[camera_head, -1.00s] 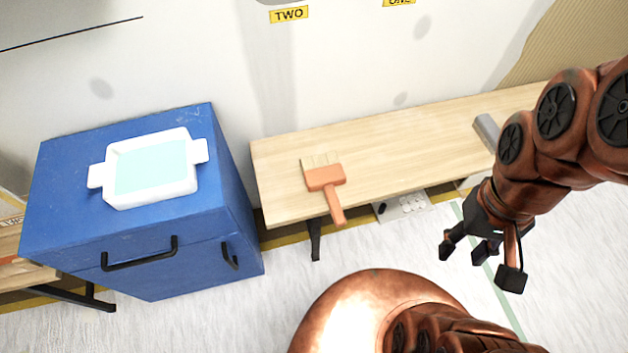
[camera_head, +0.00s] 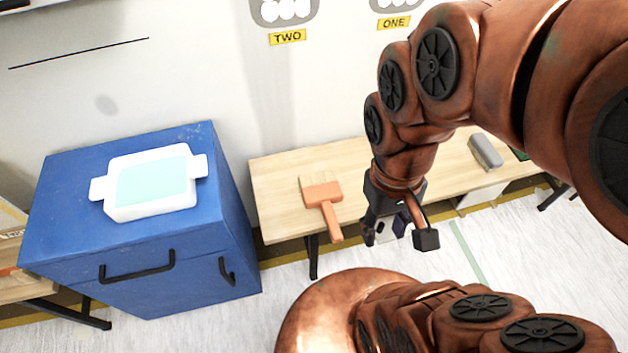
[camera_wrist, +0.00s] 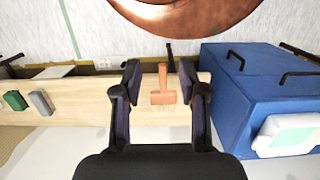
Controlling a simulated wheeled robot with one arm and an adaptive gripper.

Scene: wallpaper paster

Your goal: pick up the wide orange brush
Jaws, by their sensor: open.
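The wide orange brush (camera_head: 322,194) lies on the wooden bench near its left end. Its pale bristles point to the wall and its handle sticks out past the bench's front edge. My gripper (camera_head: 400,236) is to the right of the brush and apart from it, with its fingers pointing down. In the wrist view, the brush (camera_wrist: 163,97) shows between the two fingers of my gripper (camera_wrist: 158,80), beyond the tips. The fingers are spread and hold nothing.
A blue cabinet (camera_head: 130,240) with black handles stands left of the wooden bench (camera_head: 275,180). A white tray (camera_head: 150,207) with pale green contents sits on it. A grey block (camera_head: 485,152) lies on the bench to the right. A green block (camera_wrist: 15,100) lies beside it.

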